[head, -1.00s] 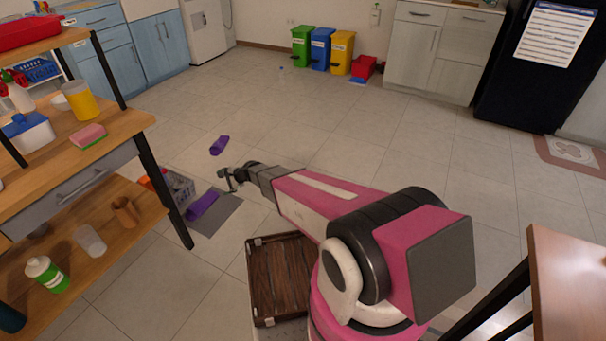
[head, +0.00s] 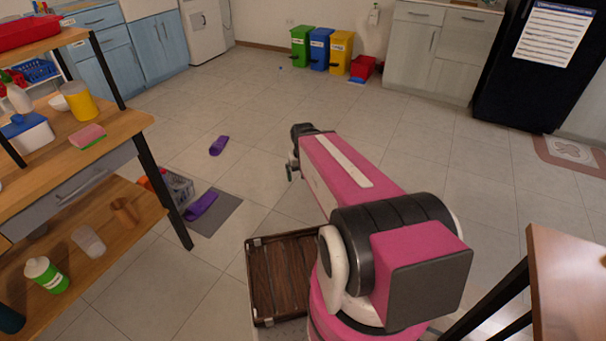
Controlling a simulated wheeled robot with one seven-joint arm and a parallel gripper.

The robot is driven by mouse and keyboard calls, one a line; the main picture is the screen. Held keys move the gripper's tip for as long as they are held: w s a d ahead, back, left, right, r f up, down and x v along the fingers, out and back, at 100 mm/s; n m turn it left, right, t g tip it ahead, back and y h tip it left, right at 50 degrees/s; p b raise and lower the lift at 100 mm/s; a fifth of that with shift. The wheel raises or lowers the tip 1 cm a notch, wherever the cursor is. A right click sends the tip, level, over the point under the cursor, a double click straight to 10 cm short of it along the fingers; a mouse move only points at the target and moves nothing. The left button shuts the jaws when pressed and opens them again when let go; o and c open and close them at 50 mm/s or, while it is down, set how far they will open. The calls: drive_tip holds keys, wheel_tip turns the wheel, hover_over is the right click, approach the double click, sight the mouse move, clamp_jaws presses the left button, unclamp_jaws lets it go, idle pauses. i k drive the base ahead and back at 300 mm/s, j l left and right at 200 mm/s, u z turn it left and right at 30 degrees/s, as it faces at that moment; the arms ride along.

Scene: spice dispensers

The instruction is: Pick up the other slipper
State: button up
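One purple slipper (head: 219,146) lies alone on the tiled floor, left of centre in the head view. A second purple slipper (head: 201,205) lies on a grey mat (head: 222,214) beside the shelf's front leg. My gripper (head: 290,172) shows only in small part at the far end of my pink arm, to the right of both slippers and apart from them. The arm hides most of it, so its opening does not show. No slipper is visible at it.
A grey basket (head: 178,187) stands by the mat, beside the wooden shelf (head: 100,232) at left. A brown slatted crate (head: 284,275) sits in front of my base. A wooden table (head: 570,260) is at right. The middle floor is clear; coloured bins (head: 320,48) stand far back.

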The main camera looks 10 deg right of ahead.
sight(219, 143)
drive_tip(key=i+l, duration=0.1)
drive_tip(key=i, duration=0.25)
drive_tip(key=i+l, duration=0.15)
drive_tip(key=i, duration=0.2)
drive_tip(key=i+l+u, duration=0.35)
drive_tip(key=i, duration=0.2)
drive_tip(key=i+l+u, duration=0.4)
drive_tip(key=i+u, duration=0.15)
drive_tip(key=u, duration=0.7)
